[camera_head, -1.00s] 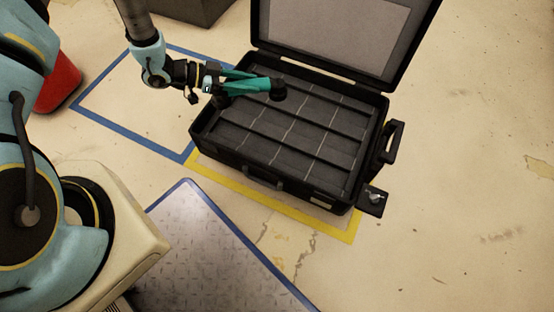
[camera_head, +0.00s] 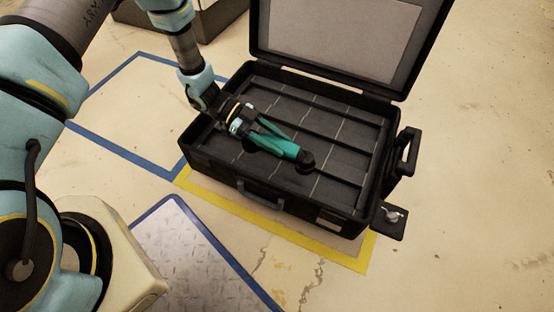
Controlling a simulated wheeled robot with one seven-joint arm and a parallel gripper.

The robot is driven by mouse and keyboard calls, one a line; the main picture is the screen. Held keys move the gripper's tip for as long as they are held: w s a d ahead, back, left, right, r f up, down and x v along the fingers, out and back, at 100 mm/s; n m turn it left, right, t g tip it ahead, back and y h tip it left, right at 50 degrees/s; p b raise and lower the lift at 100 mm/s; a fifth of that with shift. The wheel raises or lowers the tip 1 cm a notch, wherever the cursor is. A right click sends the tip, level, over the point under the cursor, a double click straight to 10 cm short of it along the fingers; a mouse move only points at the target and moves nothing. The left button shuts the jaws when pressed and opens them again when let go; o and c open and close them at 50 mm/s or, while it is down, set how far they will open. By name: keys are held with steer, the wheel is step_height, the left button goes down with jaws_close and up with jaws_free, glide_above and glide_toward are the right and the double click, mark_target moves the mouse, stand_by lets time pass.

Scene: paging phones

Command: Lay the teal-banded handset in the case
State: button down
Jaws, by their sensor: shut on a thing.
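The teal-banded handset (camera_head: 284,148) is black at its ends with a teal middle. The handset is over the front middle of the open black case (camera_head: 268,200), tilted down to the right in the picture. I cannot tell whether it touches the case floor. The case has dark dividers running across it and thin pale lines between them. Its lid (camera_head: 345,35) stands open at the back. My gripper and the handset hide part of the floor at the left.
A small black plate with a silver knob (camera_head: 391,214) sticks out at the case's right front corner, below a side handle (camera_head: 407,150). Yellow tape (camera_head: 290,232) edges the case's floor spot. A blue-taped square (camera_head: 115,115) lies at left, and a blue-edged metal plate (camera_head: 195,255) in front.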

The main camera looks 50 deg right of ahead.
steer(key=shift+f+b, duration=1)
steer(key=shift+f, duration=2)
steer(key=shift+f, duration=0.2)
steer(key=shift+c, duration=2)
jaws_free()
steer(key=shift+r, duration=0.3)
steer(key=p+v, duration=0.2)
steer(key=v, duration=0.5)
steer(key=shift+w+a, duration=0.1)
steer(key=shift+w, duration=0.1)
